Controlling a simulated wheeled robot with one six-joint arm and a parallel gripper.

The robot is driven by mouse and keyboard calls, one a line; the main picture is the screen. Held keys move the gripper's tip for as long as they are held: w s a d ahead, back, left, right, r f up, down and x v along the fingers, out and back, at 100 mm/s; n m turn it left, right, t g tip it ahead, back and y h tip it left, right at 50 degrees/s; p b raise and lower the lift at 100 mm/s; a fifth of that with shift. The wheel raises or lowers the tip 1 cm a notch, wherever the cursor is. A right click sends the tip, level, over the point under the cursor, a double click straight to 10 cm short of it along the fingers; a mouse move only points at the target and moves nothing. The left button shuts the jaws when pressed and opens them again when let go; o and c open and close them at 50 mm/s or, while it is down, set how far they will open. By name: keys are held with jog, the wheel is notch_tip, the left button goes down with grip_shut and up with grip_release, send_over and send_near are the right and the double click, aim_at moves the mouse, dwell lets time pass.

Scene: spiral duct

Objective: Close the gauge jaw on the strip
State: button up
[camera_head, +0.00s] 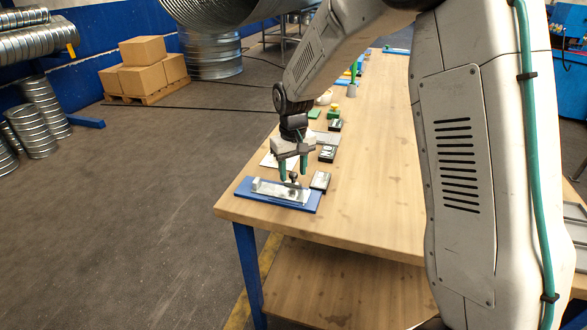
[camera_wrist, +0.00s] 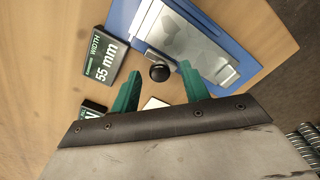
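The gauge sits on a blue base (camera_head: 243,189) near the front left corner of the table; the blue base also shows in the wrist view (camera_wrist: 122,17). A shiny metal plate (camera_wrist: 192,45) lies on it; I cannot tell for sure where strip and gauge body part. A small metal bracket (camera_wrist: 226,75) stands at one end. A round black knob (camera_wrist: 159,73) sits on a dark arm at the plate's edge, probably on the jaw. My gripper (camera_head: 293,172) is above the gauge, its green fingers apart and empty. In the wrist view the knob appears between the fingertips; contact cannot be told.
A dark block labelled "WIDTH 55 mm" (camera_wrist: 103,58) lies beside the gauge; it shows in the head view (camera_head: 320,181) too. Other dark label blocks (camera_head: 327,154) and small green parts (camera_head: 314,114) lie farther back. The table (camera_head: 370,200) is clear to the right.

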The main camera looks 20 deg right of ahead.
aim_at(293, 174)
notch_tip(293, 174, up, 8)
jog(key=shift+f, duration=0.1)
dwell(0.5)
jog(key=shift+s, duration=0.1)
jog(key=s+d+r, duration=0.1)
jog(key=s+r, duration=0.2)
jog(key=s, duration=0.8)
jog(key=s+d+r+m+t, duration=0.1)
jog(key=s+d+r, duration=0.1)
jog(key=s, duration=1)
jog(key=s+d+r, duration=0.2)
jog(key=s+r, duration=0.2)
jog(key=s, duration=0.8)
jog(key=shift+s+m, duration=0.2)
jog(key=shift+m, duration=0.2)
